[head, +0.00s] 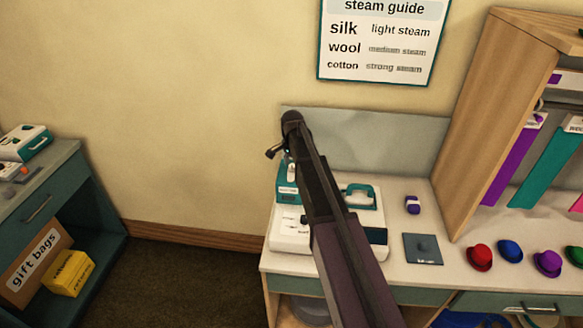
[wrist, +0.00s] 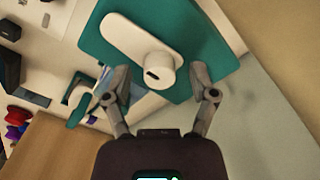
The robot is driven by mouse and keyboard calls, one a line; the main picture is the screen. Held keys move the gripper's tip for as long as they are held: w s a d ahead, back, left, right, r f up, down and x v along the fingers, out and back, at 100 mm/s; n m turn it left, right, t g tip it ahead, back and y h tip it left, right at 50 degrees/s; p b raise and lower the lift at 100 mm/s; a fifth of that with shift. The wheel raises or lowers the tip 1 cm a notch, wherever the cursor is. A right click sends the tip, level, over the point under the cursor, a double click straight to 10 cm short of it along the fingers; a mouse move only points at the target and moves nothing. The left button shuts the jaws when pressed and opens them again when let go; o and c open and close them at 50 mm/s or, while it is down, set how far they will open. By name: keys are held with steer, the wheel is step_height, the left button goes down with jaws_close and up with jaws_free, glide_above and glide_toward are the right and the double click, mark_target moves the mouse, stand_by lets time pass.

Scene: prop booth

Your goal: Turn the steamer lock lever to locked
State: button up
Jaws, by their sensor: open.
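The steamer (head: 287,232) is a white and teal unit on the counter, partly hidden behind my arm in the head view. In the wrist view its teal face (wrist: 205,45) carries a long white lever-like piece (wrist: 122,38) with a raised round end that has a dark slot. I cannot read any locked or unlocked mark. My gripper (wrist: 158,78) is open, one finger on each side of that round end, with nothing held; contact is not visible. In the head view my gripper (head: 279,151) is just above the steamer's teal part, small and mostly hidden.
A teal handle (head: 360,190) stands on the white base at right. A purple and white item (head: 413,205), a dark square plate (head: 423,249) and several small hats (head: 480,257) lie further right. A wooden rack (head: 500,110) rises beside them. The wall is close behind.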

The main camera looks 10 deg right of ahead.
jaws_close()
steer(key=shift+n, duration=0.3)
steer(key=n, duration=0.8)
steer(key=shift+s+n, duration=0.1)
steer(key=shift+n, duration=0.2)
steer(key=n, duration=0.4)
steer(key=shift+n, duration=2.4)
